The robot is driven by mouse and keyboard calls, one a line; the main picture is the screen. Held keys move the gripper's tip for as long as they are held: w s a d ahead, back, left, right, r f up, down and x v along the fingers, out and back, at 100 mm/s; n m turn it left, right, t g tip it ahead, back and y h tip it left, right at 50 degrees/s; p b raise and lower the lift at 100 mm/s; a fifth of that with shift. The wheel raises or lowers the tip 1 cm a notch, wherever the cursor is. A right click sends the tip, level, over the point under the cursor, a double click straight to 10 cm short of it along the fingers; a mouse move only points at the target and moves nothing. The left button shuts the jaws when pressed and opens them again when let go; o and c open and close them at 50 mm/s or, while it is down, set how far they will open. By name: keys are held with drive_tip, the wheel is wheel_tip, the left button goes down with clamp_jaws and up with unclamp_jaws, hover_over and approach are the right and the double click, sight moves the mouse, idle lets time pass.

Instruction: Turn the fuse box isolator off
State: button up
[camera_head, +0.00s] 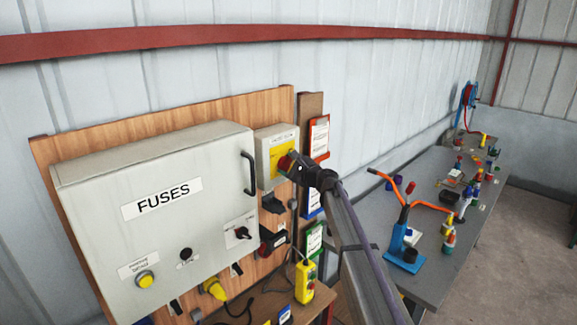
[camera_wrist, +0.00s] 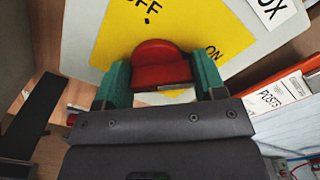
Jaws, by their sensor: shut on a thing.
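The isolator is a light box (camera_head: 268,141) with a yellow plate, mounted on the wooden board to the right of the white FUSES cabinet (camera_head: 150,235). Its red knob (camera_wrist: 158,66) sits on the yellow plate (camera_wrist: 190,25) between the words OFF and ON in the wrist view. My gripper (camera_wrist: 162,80) has its green fingers on both sides of the red knob and is shut on it. In the head view my gripper (camera_head: 290,165) is at the isolator's front and covers most of the knob. Which way the knob points is hard to tell.
A black handle (camera_head: 249,173) stands out from the cabinet left of the isolator. Dark sockets (camera_head: 272,204) sit below it. Cards (camera_head: 319,138) hang to the right. A yellow pendant (camera_head: 304,281) is lower down. A grey workbench (camera_head: 400,170) with tools extends right.

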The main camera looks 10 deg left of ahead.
drive_tip(key=n, duration=0.4)
drive_tip(key=shift+n, duration=0.3)
drive_tip(key=n, duration=0.4)
drive_tip(key=shift+a+n, duration=0.1)
drive_tip(key=shift+n, duration=0.2)
drive_tip(key=n, duration=0.4)
drive_tip(key=shift+s+n, duration=0.1)
drive_tip(key=shift+n, duration=0.2)
drive_tip(key=shift+f+n, duration=0.15)
drive_tip(key=shift+n, duration=1.95)
drive_tip(key=shift+s, duration=0.1)
drive_tip(key=o, duration=0.9)
drive_tip(key=shift+s, duration=0.1)
